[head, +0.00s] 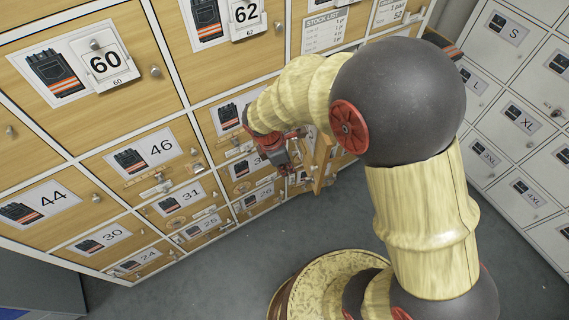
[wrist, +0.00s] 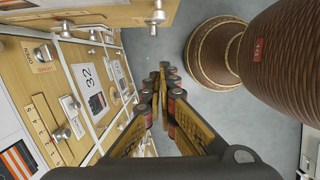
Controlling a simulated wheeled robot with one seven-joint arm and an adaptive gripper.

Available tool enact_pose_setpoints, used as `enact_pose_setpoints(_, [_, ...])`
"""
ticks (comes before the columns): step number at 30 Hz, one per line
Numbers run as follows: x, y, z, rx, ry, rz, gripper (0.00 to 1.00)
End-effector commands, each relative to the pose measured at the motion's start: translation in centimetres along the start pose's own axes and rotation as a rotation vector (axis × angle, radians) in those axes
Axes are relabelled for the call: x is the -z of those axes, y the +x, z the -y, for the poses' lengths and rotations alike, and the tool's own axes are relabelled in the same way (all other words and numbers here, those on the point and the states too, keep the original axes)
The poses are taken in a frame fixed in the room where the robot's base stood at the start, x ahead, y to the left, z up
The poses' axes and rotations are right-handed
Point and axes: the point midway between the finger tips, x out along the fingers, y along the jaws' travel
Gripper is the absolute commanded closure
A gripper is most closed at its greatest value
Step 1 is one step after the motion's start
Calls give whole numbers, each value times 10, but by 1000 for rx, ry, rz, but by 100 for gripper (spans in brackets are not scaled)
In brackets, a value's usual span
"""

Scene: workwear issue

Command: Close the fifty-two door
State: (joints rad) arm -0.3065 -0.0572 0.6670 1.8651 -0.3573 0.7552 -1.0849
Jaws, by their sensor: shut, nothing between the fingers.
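A wooden door (head: 322,160) stands swung out from the locker wall, partly behind my arm in the head view. Its number does not show, so I cannot confirm that it is fifty-two. In the wrist view, a wooden panel with a round metal knob (wrist: 155,16) juts in at the top and looks like this open door. My gripper (head: 287,168) is low in front of the lockers, left of the open door. In the wrist view its fingers (wrist: 160,92) are together and empty, apart from the panel, beside the door marked 32 (wrist: 88,82).
White lockers (head: 520,120) stand at the right. Grey floor (head: 215,272) is clear between them. A metal latch (wrist: 42,55) projects near my gripper.

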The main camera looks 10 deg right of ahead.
Motion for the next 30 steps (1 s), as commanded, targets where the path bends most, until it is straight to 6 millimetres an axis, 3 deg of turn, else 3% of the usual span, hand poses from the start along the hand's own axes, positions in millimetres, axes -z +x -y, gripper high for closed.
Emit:
enact_pose_setpoints(5, [0,37,0,1,0,0,100])
enact_pose_setpoints(9, [-21,39,-1,-2,6,-1,100])
enact_pose_setpoints(15, [-36,41,0,-1,3,-1,100])
enact_pose_setpoints(30, [-40,41,0,-3,-4,-1,100])
